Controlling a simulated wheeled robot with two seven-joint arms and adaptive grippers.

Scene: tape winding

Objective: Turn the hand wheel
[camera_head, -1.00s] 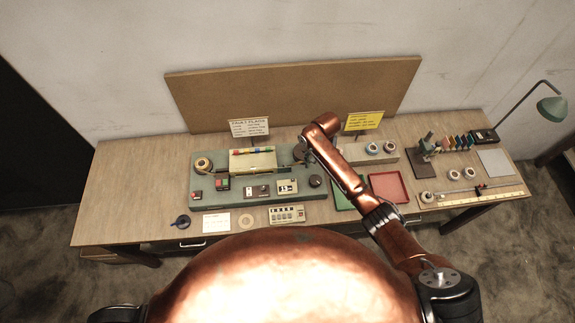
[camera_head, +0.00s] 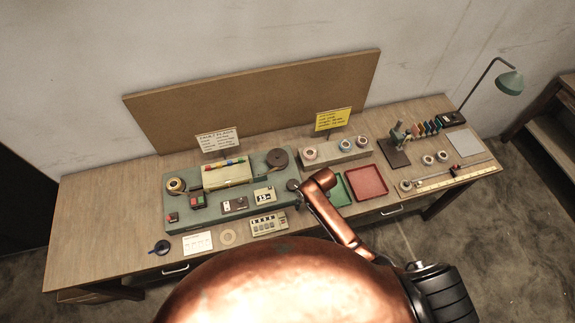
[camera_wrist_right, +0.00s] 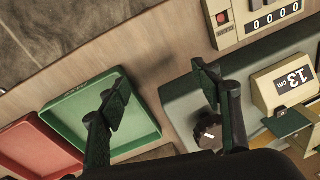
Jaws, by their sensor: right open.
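The black round knob with a white mark, which looks like the hand wheel (camera_head: 293,185), sits at the right end of the green winding machine (camera_head: 225,218). It also shows in the right wrist view (camera_wrist_right: 208,132), partly covered by a finger. My right gripper (camera_wrist_right: 160,98) is open and empty, its fingers spread. The right-hand finger in that view overlaps the knob and the machine's edge; the other lies over the green tray. I cannot tell whether a finger touches the knob. In the head view my copper right arm hides the gripper. My left gripper is out of view.
The green tray (camera_wrist_right: 140,130) and red tray (camera_head: 367,183) lie right of the machine. A counter box (camera_head: 268,225) stands at its front. Tape rolls on a block (camera_head: 335,151) and a yellow sign (camera_head: 333,119) stand behind. The table's left end is clear.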

